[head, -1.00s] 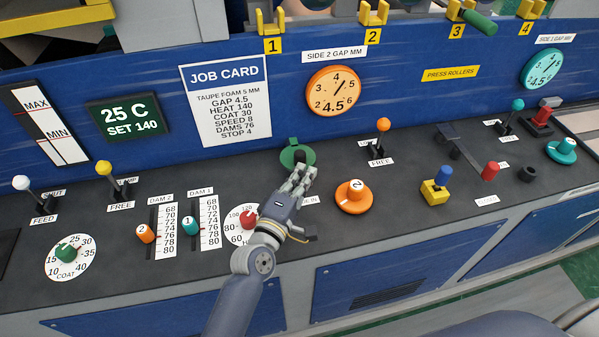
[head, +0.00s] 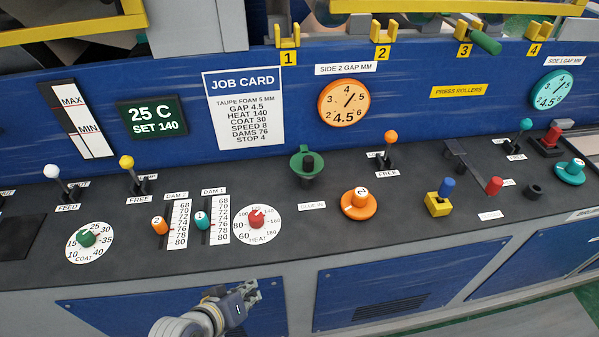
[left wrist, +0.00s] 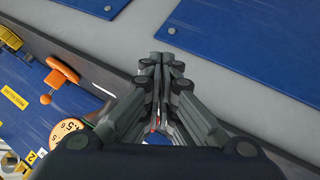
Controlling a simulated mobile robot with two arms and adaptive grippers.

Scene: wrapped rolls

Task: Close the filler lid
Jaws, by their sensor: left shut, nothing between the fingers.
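The green filler (head: 304,172) sits on the dark console top behind the GLUE IN label. It is a round green piece with a black cylinder standing up in its middle and a small green tab at its back. I cannot tell from this view how its lid lies. My left gripper (head: 250,291) is shut and empty, low in front of the console's front face, well apart from the filler. In the left wrist view its fingers (left wrist: 160,64) are together. The filler cannot be made out in the left wrist view. My right gripper is not in view.
An orange knob (head: 359,204) stands right of the filler, an orange-tipped lever (head: 390,139) behind it. The red HEAT dial (head: 256,219) and DAM sliders lie to the left. The job card (head: 244,109) is on the blue back panel. The console edge before the filler is clear.

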